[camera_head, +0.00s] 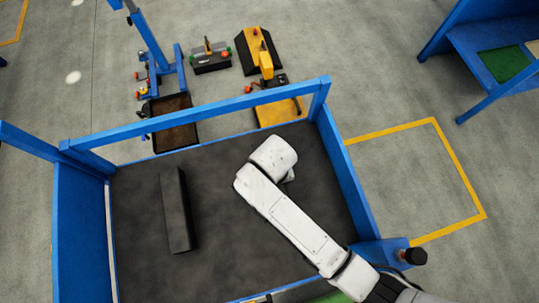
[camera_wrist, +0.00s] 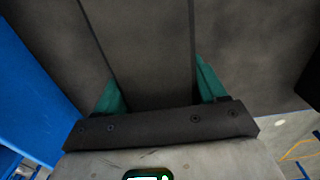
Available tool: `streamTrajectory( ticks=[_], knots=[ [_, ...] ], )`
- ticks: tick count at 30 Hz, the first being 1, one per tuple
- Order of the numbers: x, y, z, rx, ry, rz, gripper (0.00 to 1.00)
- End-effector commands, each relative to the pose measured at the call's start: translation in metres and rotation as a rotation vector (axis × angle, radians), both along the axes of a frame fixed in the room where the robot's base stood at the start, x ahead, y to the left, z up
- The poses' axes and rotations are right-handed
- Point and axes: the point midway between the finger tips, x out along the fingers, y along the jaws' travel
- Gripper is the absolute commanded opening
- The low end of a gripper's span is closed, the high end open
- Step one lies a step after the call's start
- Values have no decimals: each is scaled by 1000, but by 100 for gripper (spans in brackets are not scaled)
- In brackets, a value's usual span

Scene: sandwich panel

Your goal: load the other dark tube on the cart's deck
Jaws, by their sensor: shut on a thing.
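The cart's deck (camera_head: 225,165) is a dark surface inside a blue frame in the head view. One dark tube (camera_head: 177,210) lies on its left part, lengthwise, apart from my arm. My white arm reaches over the right part of the deck and hides my gripper in that view. In the wrist view, my gripper (camera_wrist: 155,75) has its teal fingers on both sides of another dark tube (camera_wrist: 145,40) and is shut on it. This held tube cannot be made out in the head view. Whether it touches the deck cannot be told.
Blue rails (camera_head: 210,118) edge the cart. A blue bench (camera_head: 477,50) is at the upper right. Bare deck shows between the left tube and my arm.

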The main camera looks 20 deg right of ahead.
Motion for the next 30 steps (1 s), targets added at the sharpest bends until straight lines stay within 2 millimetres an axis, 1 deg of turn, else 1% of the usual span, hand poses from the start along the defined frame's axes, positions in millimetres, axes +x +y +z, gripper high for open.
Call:
streamTrajectory(
  ticks=[1, 7, 12, 15, 28, 29, 30],
  knots=[
    [4, 2, -2, 1, -4, 0, 0],
    [9, 6, -11, 1, -4, 0, 0],
    [10, 7, -32, 0, -2, 0, 0],
    [11, 7, -40, 1, -3, 0, 0],
    [10, 7, -45, 1, -4, -1, 0],
    [9, 7, -47, 0, -1, -1, 71],
    [9, 7, -46, 1, -1, 0, 75]
  ],
)
